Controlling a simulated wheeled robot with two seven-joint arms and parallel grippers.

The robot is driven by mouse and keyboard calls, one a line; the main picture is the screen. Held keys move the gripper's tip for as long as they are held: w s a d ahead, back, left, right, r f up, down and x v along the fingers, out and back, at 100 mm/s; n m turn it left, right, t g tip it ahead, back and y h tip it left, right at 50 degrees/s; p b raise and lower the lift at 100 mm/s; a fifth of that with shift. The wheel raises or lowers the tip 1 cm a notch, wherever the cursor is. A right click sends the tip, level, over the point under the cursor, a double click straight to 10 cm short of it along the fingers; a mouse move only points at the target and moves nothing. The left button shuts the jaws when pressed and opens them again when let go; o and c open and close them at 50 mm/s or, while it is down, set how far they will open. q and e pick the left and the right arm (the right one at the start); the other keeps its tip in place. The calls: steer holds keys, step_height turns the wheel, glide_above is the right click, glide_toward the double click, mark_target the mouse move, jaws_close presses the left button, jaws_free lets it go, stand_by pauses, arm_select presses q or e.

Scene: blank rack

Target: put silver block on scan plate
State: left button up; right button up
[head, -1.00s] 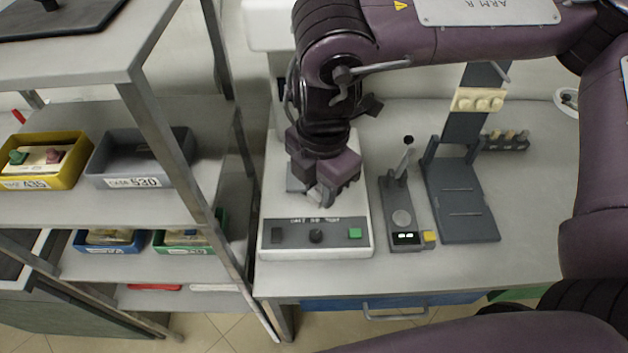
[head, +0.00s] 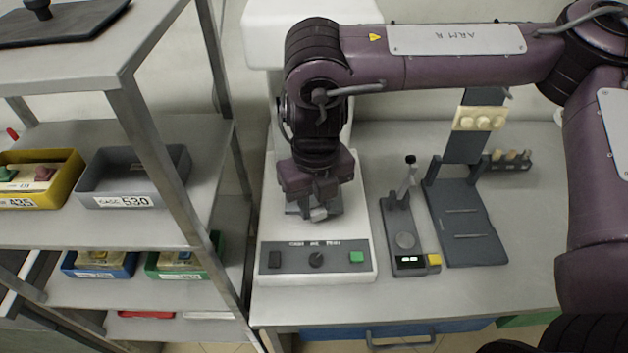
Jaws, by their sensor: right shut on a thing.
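My right gripper (head: 316,207) points down over the top of the white machine (head: 360,210). It is shut on a small silver block (head: 319,214), which shows between the fingertips and is partly covered by them. A flat grey surface (head: 293,209), perhaps the scan plate, shows just left of the fingers. The gripper hides most of it. I cannot tell whether the block touches the surface below. My left gripper is out of view.
Right of the machine stand a small dark device (head: 405,240) with a lever and a dark upright fixture (head: 468,225). A shelf rack (head: 150,225) with a grey bin (head: 135,178) and a yellow bin (head: 70,180) stands on the left. The front right of the table is clear.

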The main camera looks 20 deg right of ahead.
steer(key=w+d+p, duration=0.1)
steer(key=w, duration=0.2)
steer(key=w+f+p, duration=0.1)
steer(key=w, duration=0.2)
steer(key=w+d+f, duration=0.1)
steer(key=w, duration=0.2)
steer(key=shift+w+d+f+p, duration=0.2)
steer(key=shift+d+f+p, duration=0.05)
steer(key=shift+d+p, duration=0.15)
step_height(320, 180, down, 4)
steer(key=shift+r+p, duration=0.15)
steer(key=shift+p, duration=0.4)
steer(key=shift+w+f+p, duration=0.15)
steer(key=shift+f+p, duration=0.1)
steer(key=shift+p, duration=0.05)
steer(key=shift+f, duration=0.15)
steer(key=shift+f, duration=0.1)
steer(key=o, duration=1.1)
steer(key=shift+c, duration=0.2)
